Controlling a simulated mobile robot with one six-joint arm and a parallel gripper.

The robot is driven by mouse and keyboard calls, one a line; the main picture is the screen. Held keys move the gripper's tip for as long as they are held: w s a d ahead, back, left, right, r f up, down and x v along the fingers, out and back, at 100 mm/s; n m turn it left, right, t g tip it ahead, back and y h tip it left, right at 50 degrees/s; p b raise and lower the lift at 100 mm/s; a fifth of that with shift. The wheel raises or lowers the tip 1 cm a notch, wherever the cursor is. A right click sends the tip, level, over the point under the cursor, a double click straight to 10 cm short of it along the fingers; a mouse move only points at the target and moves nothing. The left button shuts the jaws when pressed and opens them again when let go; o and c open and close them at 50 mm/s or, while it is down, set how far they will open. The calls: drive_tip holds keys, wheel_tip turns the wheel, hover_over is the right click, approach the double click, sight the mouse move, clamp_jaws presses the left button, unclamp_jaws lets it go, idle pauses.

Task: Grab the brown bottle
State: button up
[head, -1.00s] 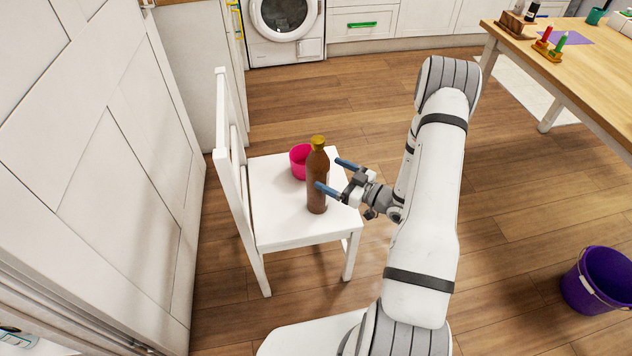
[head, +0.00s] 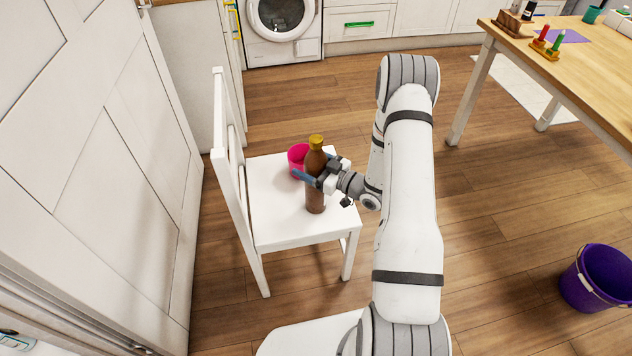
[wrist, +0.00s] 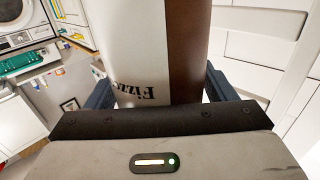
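The brown bottle (head: 316,192) with a yellow cap stands upright on the seat of the white chair (head: 275,225). In the wrist view the bottle (wrist: 186,50) fills the upper middle, with a pale label reading "Fizz". My gripper (head: 317,168) is at the bottle's upper body, with one blue finger on each side of it. The wrist view shows the fingers beside the bottle with narrow gaps, so the gripper looks open around it. The far finger is partly hidden behind the bottle in the head view.
A pink cup (head: 297,156) stands on the seat just behind the bottle, close to the fingers. The chair's backrest (head: 222,130) rises at the left. A purple bucket (head: 597,278) and a wooden table (head: 570,70) are at the right.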

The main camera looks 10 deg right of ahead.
clamp_jaws()
idle(0.7)
